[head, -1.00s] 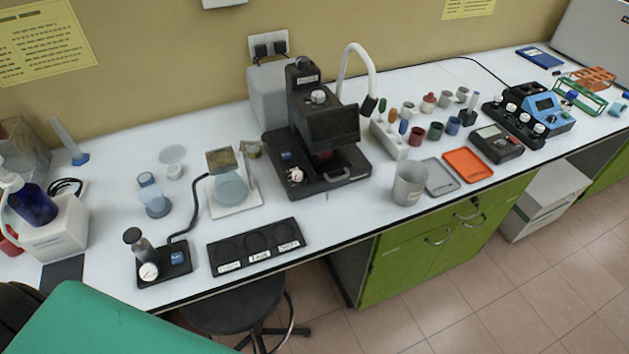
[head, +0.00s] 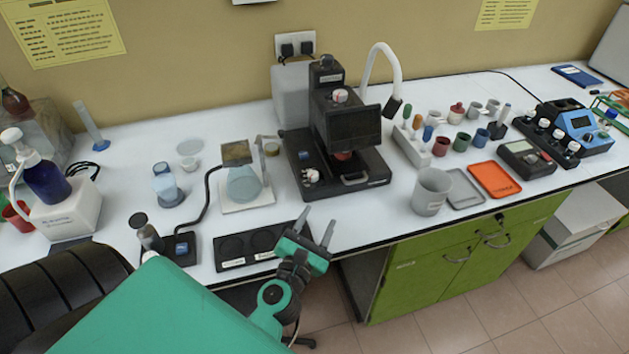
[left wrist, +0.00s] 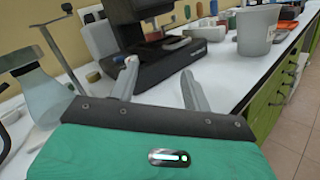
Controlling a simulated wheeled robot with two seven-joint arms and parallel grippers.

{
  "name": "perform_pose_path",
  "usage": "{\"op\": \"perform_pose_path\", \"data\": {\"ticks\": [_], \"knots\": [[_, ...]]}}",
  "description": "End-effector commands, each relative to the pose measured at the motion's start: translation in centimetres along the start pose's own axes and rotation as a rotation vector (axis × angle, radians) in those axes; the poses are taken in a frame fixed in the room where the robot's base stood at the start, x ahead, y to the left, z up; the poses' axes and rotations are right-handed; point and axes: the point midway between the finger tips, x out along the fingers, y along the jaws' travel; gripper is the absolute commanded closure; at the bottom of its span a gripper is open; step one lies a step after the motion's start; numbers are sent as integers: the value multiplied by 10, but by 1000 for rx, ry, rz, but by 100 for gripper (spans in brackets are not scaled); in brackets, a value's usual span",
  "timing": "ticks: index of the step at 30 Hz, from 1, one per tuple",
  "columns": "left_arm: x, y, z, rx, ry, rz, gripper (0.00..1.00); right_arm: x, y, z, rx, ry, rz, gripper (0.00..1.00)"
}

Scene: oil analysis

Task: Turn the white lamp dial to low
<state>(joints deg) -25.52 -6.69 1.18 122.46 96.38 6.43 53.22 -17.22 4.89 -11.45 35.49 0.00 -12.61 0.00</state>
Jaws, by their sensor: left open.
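A black bench instrument (head: 320,120) stands at the middle of the bench. A white dial (head: 312,175) is on the front left of its base, and another white dial (head: 340,95) is on its upper part. A white gooseneck lamp (head: 396,68) curves up behind it. My left gripper (head: 318,221) is open and empty at the bench's front edge, in front of the base and apart from the dial. My right gripper is out of view.
A black three-well tray (head: 232,247) lies left of my gripper. A flask (head: 243,187) on a white stand is left of the instrument. A grey beaker (head: 432,192), grey tray (head: 465,188) and orange tray (head: 495,179) are to the right. A strip of bench before the instrument is clear.

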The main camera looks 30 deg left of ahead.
Motion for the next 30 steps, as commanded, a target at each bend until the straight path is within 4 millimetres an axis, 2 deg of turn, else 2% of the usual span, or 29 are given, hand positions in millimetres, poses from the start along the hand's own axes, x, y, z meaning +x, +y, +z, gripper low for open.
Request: {"op": "perform_pose_path", "data": {"ticks": [3,6,14,30], "knots": [[0,21,-12,-231,73,105,51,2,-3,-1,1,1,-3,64],[-1,29,-19,-347,111,155,51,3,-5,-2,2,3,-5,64],[8,35,-24,-415,133,181,51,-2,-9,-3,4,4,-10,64],[97,48,-38,-411,132,180,51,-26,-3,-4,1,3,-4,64]]}}
